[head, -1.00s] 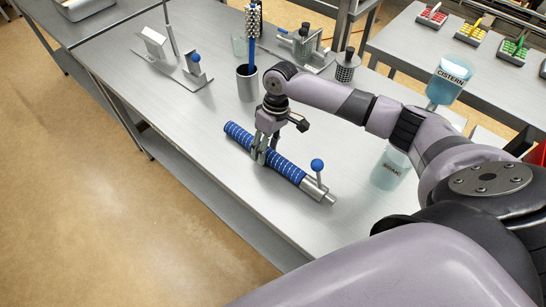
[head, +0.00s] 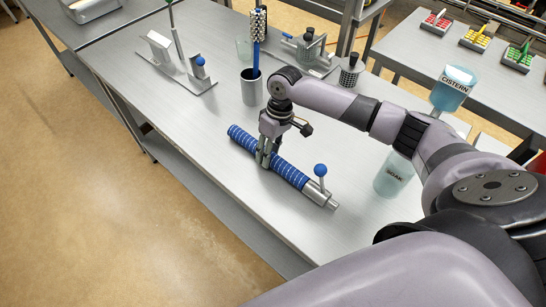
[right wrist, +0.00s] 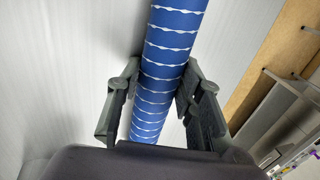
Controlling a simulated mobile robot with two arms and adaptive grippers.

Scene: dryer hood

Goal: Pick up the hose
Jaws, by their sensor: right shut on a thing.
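The hose (head: 289,172) is a blue ribbed tube with white bands, lying along the steel table. Its front right end has a grey metal fitting and a lever (head: 320,178) with a blue ball. My right gripper (head: 266,160) comes down from above and is shut across the hose near its middle. In the right wrist view, the hose (right wrist: 168,50) runs between the two dark fingers (right wrist: 160,105). I cannot tell any gap between hose and table. My left gripper is out of view.
The steel table (head: 200,120) has free room left of the hose. A metal cup (head: 251,92) with a brush stands behind it. A beaker marked SOAK (head: 393,176) stands to the right, and a CISTERN vessel (head: 453,88) is farther right. A metal stand (head: 185,72) is at the back left.

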